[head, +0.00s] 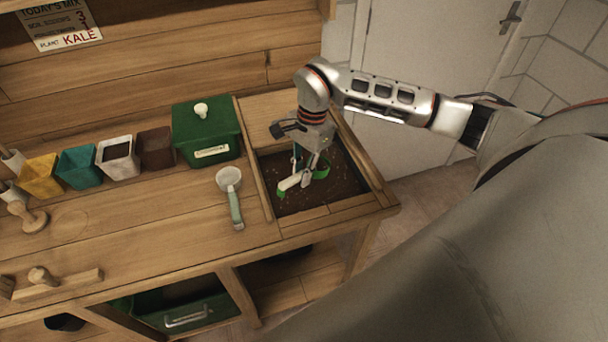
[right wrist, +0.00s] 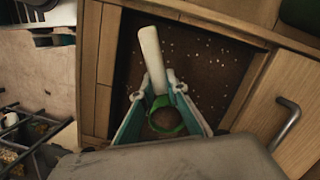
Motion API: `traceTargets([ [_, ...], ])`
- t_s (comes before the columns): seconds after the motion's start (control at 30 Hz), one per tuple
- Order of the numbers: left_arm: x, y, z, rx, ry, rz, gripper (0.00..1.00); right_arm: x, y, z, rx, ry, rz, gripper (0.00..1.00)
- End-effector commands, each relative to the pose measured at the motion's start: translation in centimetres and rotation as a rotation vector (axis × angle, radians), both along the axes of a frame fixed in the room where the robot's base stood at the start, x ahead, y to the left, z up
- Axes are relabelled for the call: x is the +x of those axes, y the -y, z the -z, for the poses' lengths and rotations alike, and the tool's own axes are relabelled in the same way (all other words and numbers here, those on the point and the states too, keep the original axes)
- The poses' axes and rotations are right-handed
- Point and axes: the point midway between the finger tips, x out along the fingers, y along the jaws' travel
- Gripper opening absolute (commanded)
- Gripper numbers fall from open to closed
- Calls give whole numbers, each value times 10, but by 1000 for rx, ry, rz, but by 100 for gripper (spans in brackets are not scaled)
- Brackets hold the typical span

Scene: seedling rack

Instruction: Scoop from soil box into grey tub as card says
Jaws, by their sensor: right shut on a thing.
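My right gripper (head: 304,178) is low in the soil box (head: 342,193), its fingers shut on a scoop. The scoop has a green cup (head: 321,168) and a pale handle (head: 290,182). In the right wrist view the green cup (right wrist: 180,129) is between the fingers, and the pale handle (right wrist: 151,55) points away over the soil. Brown shows inside the cup's rim; I cannot tell how full it is. The grey tub (head: 122,168) stands left on the bench with a dark inside. The card (head: 60,24) reads soil scoops 3, plant kale. My left gripper is out of view.
A green lidded box (head: 205,135) stands between tub and soil box. A second scoop (head: 233,199) with a green handle lies on the bench. Brown (head: 156,148), teal (head: 79,168) and yellow (head: 41,178) pots flank the tub. The front bench top is mostly clear.

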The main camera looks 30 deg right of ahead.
Motion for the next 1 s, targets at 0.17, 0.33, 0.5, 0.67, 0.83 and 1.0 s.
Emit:
traceTargets([
  [0.17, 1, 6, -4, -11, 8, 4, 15, 0, -5, -15, -54, 15, -4, 0],
  [0.33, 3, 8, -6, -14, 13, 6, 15, -1, -10, -28, -94, 23, -3, 0],
  [0.5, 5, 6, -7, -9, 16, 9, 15, -2, -14, -41, -130, 33, -1, 0],
  [0.67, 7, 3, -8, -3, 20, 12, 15, -3, -19, -52, -159, 37, -3, 0],
  [0.83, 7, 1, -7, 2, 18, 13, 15, -4, -21, -59, -180, 41, -1, 0],
  [1.0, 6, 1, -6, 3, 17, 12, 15, -5, -22, -61, -188, 42, 0, 0],
])
